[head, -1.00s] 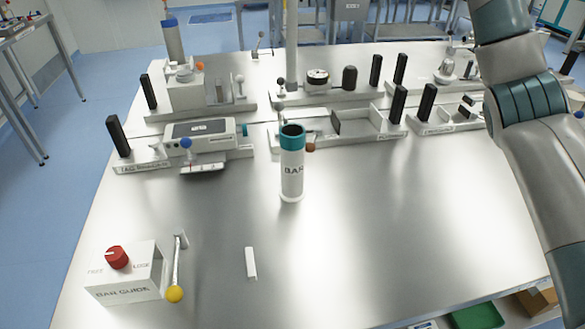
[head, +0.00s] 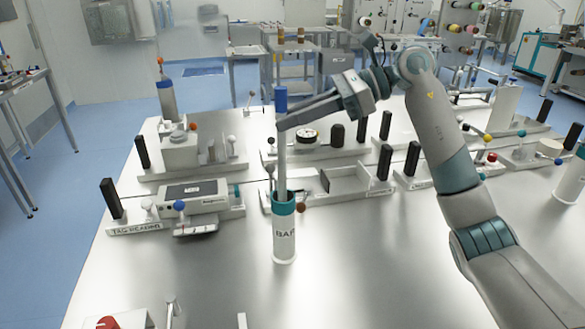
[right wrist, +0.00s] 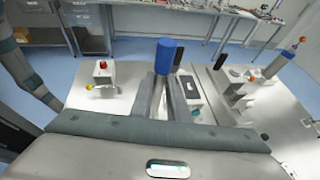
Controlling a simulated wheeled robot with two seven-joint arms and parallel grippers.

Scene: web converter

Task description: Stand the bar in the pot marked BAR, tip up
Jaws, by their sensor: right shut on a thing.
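The pot marked BAR (head: 285,238) is a white cylinder with a teal rim, upright on the steel table. The bar (head: 282,160) is a pale, slim rod with a blue tip (head: 281,98). It stands upright over the pot with the tip up, and its lower end goes out of sight at the pot's mouth. How deep it sits is hidden. My right gripper (head: 284,124) is shut on the bar just below the blue tip. In the right wrist view the blue tip (right wrist: 166,56) stands above the fingers. My left gripper is not in view.
A tag reader (head: 188,195) stands left of the pot, and a tray fixture (head: 345,185) is behind it to the right. A red knob (head: 107,323) shows at the lower left. The table right of the pot (head: 370,270) is clear.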

